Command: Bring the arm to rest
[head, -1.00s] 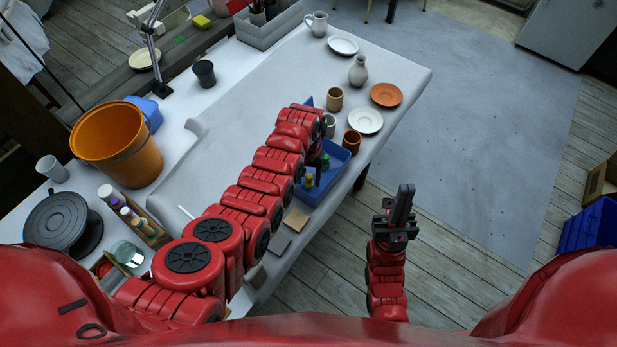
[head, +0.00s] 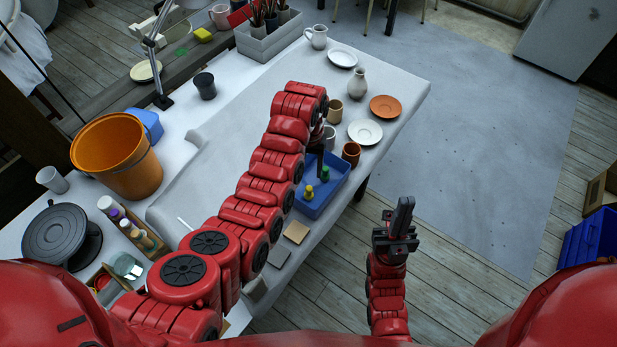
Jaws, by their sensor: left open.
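My left arm reaches from the lower left across the table. Its gripper (head: 316,162) is mostly hidden behind the arm's end and hangs over the blue tray (head: 327,201); only a dark part of it shows, and no held thing is visible. The tray holds a yellow-topped piece (head: 309,192) and a green-topped piece (head: 325,173). My right gripper (head: 404,208) is off the table's right side, above the wooden floor, with its dark fingers together and nothing visible between them.
Cups stand by the tray, including a brown one (head: 351,154). A white plate (head: 365,132), an orange plate (head: 385,106) and a vase (head: 357,84) lie beyond. An orange bucket (head: 117,150) stands left.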

